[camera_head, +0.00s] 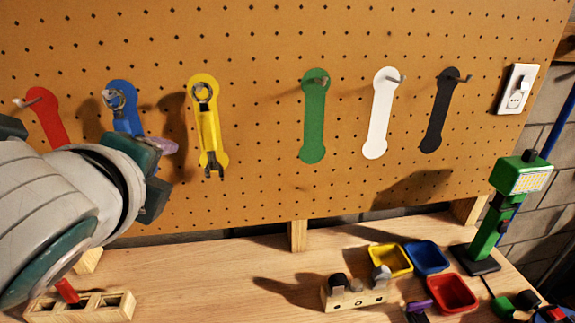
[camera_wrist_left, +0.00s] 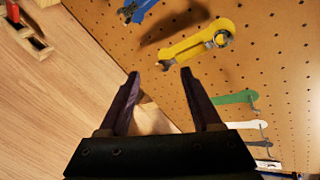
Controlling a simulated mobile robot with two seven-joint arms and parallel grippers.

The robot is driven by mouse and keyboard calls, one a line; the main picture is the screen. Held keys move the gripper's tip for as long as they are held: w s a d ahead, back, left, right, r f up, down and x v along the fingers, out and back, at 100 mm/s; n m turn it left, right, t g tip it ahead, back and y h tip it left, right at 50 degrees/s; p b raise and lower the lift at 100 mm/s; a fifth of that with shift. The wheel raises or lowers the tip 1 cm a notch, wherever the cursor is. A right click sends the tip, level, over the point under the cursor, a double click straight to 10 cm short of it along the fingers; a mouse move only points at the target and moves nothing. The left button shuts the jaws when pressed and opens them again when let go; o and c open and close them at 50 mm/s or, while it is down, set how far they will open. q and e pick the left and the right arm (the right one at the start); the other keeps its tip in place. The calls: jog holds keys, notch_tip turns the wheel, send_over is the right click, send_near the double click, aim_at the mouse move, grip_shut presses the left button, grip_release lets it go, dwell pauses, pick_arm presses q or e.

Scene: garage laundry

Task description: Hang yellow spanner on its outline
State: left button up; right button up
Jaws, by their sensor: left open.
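The yellow spanner (camera_head: 208,130) hangs on the pegboard over its yellow outline (camera_head: 203,80). The spanner (camera_wrist_left: 185,48) and outline also show in the left wrist view, beyond the fingertips. My left gripper (camera_head: 160,172) is left of and slightly below the spanner, apart from it. In the left wrist view the gripper (camera_wrist_left: 160,74) has its two fingers spread with nothing between them. My right gripper is not seen.
A blue outline (camera_head: 122,88) with a tool on its hook is partly behind my left arm. Red, green (camera_head: 314,125), white and black outlines show bare hooks. The bench holds a wooden rack (camera_head: 350,300), colored bins (camera_head: 452,293), a green lamp (camera_head: 490,225) and a wooden block (camera_head: 85,308).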

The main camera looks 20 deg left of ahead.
aim_at(205, 124)
pick_arm(q)
jog(key=w+a+m+t+b, duration=0.1)
jog(key=w+m+b, duration=0.1)
jog(key=w+m, duration=0.2)
jog(key=w+a+m+t+y+b, duration=0.1)
jog(key=w+a+m+t+b, duration=0.1)
jog(key=w+m, duration=0.2)
jog(key=w+a+f+m+t+y+b, duration=0.1)
jog(key=w+m, duration=0.3)
jog(key=w, duration=0.4)
jog(key=shift+a+m+t+b, duration=0.3)
jog(key=shift+a+t+b, duration=0.15)
jog(key=shift+b, duration=0.45)
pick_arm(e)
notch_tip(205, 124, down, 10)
pick_arm(q)
jog(key=shift+c, duration=0.3)
grip_shut()
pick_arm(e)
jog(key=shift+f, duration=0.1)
pick_arm(q)
jog(key=shift+o, duration=0.3)
grip_release()
